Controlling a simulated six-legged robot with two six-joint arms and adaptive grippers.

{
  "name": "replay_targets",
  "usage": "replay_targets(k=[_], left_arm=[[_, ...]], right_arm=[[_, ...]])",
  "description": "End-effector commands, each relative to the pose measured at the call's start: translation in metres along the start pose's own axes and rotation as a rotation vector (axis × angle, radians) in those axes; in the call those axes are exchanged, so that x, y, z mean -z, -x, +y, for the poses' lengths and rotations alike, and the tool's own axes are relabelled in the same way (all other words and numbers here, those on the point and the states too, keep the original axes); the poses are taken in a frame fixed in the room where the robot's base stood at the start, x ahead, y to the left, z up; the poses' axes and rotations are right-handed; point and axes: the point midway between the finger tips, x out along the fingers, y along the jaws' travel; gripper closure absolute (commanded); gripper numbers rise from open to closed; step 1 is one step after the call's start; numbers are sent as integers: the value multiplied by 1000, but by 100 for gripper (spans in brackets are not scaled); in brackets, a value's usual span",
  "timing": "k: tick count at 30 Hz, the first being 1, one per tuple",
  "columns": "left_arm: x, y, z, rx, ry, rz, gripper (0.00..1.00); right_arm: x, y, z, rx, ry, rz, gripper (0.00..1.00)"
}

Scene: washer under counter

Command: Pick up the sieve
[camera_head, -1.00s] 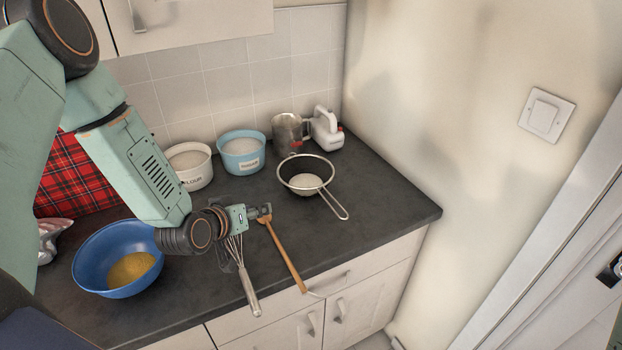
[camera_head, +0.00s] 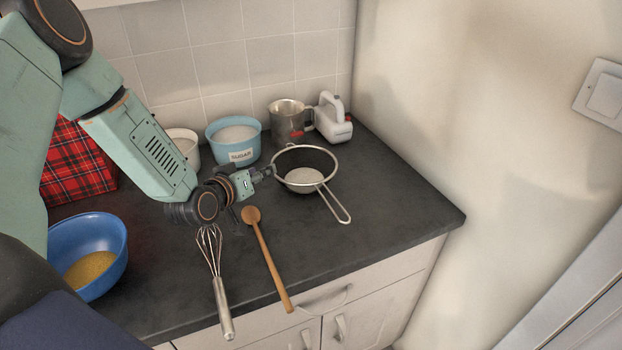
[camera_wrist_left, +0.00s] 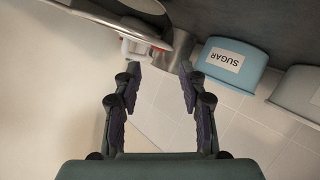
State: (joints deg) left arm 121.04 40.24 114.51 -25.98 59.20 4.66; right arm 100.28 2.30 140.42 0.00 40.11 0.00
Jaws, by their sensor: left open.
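The sieve (camera_head: 305,176) is a round metal mesh bowl with a shiny rim and a long wire handle. It sits on the dark counter with its handle pointing to the front right. My left gripper (camera_head: 267,172) is open and empty at the left side of the sieve's rim. In the left wrist view the open fingers (camera_wrist_left: 159,77) show, with part of the sieve (camera_wrist_left: 110,22) along the top edge, partly cut off. I cannot tell whether a finger touches the rim. My right gripper is not in view.
A blue sugar tub (camera_head: 233,143), a metal jug (camera_head: 286,121) and a white mixer (camera_head: 331,118) stand behind the sieve. A whisk (camera_head: 217,275), a wooden spoon (camera_head: 268,258) and a blue bowl (camera_head: 107,245) lie nearer. The counter (camera_head: 390,215) right of the sieve is clear.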

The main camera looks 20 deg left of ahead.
Motion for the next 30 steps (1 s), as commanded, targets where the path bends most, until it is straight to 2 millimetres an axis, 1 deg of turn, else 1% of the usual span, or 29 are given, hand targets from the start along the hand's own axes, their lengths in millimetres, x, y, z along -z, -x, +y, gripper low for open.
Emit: replay_targets(k=[7,13,17,21,26,30], left_arm=[[-2,-22,-1,-1,-4,0,58],[-2,-50,-2,-1,-4,0,58],[-1,-63,-1,-1,-3,-1,58],[-1,-68,-1,-1,1,-1,58],[0,-69,-1,0,1,0,58],[0,-68,-1,0,1,0,70]], right_arm=[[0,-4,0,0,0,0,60],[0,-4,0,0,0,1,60],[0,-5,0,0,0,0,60],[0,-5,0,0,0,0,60],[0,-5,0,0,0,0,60],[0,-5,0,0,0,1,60]])
